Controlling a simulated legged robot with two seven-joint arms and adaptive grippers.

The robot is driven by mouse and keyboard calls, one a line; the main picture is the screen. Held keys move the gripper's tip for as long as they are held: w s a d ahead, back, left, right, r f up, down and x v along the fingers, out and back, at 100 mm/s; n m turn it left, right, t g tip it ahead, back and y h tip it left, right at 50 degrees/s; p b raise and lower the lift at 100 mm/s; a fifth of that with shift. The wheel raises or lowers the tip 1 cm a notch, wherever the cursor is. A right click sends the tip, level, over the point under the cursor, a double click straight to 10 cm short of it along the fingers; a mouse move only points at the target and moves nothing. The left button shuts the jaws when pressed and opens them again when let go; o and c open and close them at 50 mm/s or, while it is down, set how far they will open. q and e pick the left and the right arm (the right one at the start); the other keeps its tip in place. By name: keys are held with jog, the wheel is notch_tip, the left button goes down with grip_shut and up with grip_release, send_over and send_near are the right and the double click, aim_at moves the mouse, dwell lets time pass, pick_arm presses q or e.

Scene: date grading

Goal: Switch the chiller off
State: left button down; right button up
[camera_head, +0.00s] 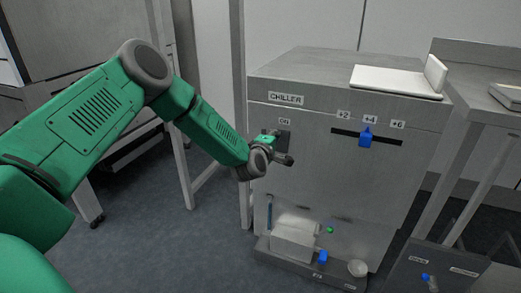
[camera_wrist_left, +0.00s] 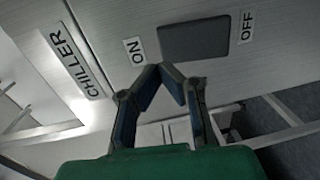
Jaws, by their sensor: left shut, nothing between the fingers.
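The chiller (camera_head: 330,185) is a grey metal cabinet with a "CHILLER" label, which also shows in the left wrist view (camera_wrist_left: 110,25). Its dark rectangular switch (camera_wrist_left: 195,42) lies between an "ON" label (camera_wrist_left: 134,50) and an "OFF" label (camera_wrist_left: 248,27). In the head view the switch (camera_head: 284,138) is partly covered by my left gripper (camera_head: 287,160), and the "OFF" label does not show. My left gripper is shut and empty, with its fingertips close to the switch's edge; I cannot tell whether they touch. Which way the switch is set is unclear. My right gripper is not in view.
A blue slider (camera_head: 367,138) sits near "+4" in a slot on the chiller front. A white tray (camera_head: 396,82) lies on top. A low shelf with a white box (camera_head: 293,243) and a small bowl (camera_head: 357,268) is at the base. A metal table stands at the right.

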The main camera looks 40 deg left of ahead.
pick_arm(q)
jog(key=r+p+v, duration=0.1)
jog(key=p+v, duration=0.1)
jog(key=v, duration=0.7)
jog(key=shift+s+d+p, duration=0.2)
jog(key=shift+s+p, duration=0.15)
jog(key=shift+a, duration=0.1)
jog(key=s+d+f+m+g+h+p, duration=0.3)
jog(key=s+d+f+m+g+h, duration=0.3)
jog(key=s+d+f+m, duration=0.7)
jog(key=s+f+m+g+y+p, duration=0.2)
jog(key=s+m+g, duration=0.6)
jog(key=s, duration=1.9)
jog(key=shift+s+a+f+g, duration=0.35)
jog(key=shift+f+g, duration=0.1)
jog(key=shift+g, duration=0.45)
